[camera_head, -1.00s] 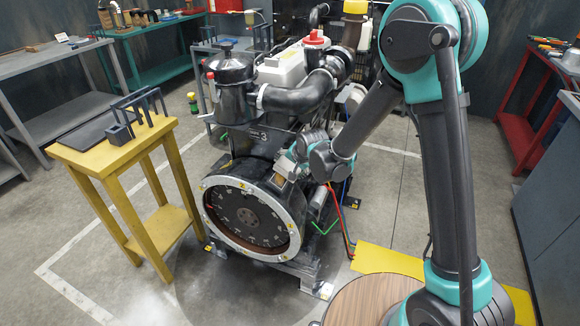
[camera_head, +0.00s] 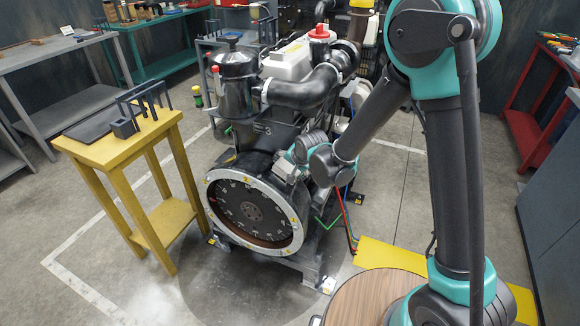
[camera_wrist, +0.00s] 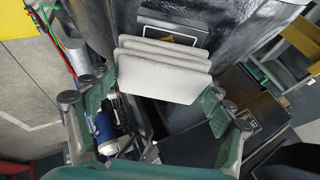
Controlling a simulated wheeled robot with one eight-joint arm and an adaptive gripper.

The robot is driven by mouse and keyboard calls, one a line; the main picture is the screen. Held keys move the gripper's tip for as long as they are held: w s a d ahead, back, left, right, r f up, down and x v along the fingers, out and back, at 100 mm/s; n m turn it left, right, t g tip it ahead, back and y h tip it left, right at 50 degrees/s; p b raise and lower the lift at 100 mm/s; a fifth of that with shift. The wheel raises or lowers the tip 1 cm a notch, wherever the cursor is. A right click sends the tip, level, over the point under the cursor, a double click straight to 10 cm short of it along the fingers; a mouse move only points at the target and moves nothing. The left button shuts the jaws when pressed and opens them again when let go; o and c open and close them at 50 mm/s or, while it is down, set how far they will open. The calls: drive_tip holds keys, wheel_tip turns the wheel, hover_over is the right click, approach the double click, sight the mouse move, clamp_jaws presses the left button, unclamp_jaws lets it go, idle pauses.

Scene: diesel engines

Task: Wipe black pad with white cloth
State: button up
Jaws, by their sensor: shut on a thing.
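The white cloth (camera_wrist: 165,72) is folded in layers and sits between the fingers of my gripper (camera_wrist: 158,98) in the wrist view. Its far edge is close to a dark plate with a pale-edged label (camera_wrist: 170,32) on the glossy black engine; I cannot tell whether they touch. In the head view my gripper (camera_head: 287,170) is at the engine's side, just above the round flywheel face. A flat black pad (camera_head: 92,128) lies on the yellow stand (camera_head: 150,140) at left, well apart from my gripper. I cannot tell which black surface is the task's pad.
The engine (camera_head: 255,205) fills the middle, with hoses and coloured cables beside my gripper. A dark holder (camera_head: 123,128) and upright frames stand on the yellow stand. A dark box (camera_wrist: 258,118) is right of the cloth in the wrist view. Floor is clear between stand and engine.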

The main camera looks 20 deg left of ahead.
sight(283, 175)
drive_tip(key=shift+s+a, duration=0.2)
drive_tip(key=shift+s, duration=1.6)
drive_tip(key=shift+w+d, duration=0.15)
drive_tip(key=shift+w, duration=1.8)
drive_tip(key=shift+w+d, duration=0.15)
drive_tip(key=shift+w, duration=1.8)
drive_tip(key=shift+s+d+r, duration=0.1)
drive_tip(key=shift+d+r, duration=0.4)
drive_tip(key=shift+r, duration=0.35)
drive_tip(key=shift+d+r, duration=0.5)
drive_tip(key=shift+r, duration=0.35)
drive_tip(key=shift+s+d+r, duration=0.1)
drive_tip(key=shift+d+r, duration=0.4)
drive_tip(key=shift+r, duration=0.35)
drive_tip(key=shift+r, duration=0.1)
drive_tip(key=shift+d+r, duration=0.4)
drive_tip(key=shift+r, duration=0.2)
drive_tip(key=shift+d+r, duration=0.35)
drive_tip(key=shift+r, duration=0.25)
